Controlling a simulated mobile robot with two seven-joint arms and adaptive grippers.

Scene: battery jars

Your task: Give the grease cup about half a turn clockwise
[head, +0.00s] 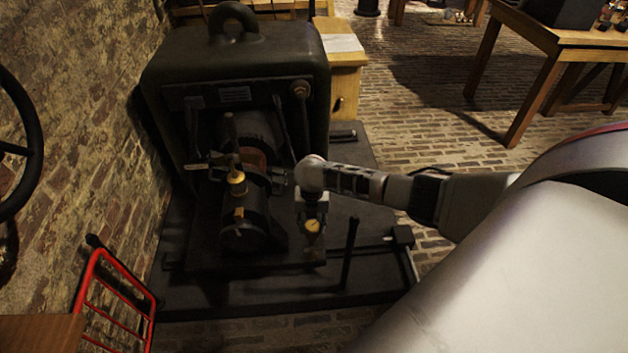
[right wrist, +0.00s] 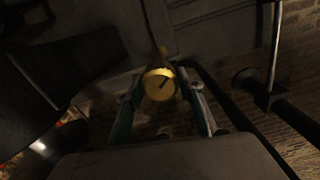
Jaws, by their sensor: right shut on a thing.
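The grease cup (right wrist: 158,84) shows in the right wrist view as a round yellow cap with a dark mark on its face. It sits between the two fingertips of my right gripper (right wrist: 166,90), which is shut on it. In the head view the yellow cap (head: 313,226) shows small and partly covered, beside the dark machine (head: 235,95), with my right gripper (head: 312,237) around it. The cup's lower part is hard to make out. My left gripper is not in view.
A brass fitting (head: 236,178) stands on the machine to the left of my gripper. A thin upright lever (head: 350,252) rises from the dark base plate on the right. A red frame (head: 95,285) and a handwheel (head: 30,145) are at the left.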

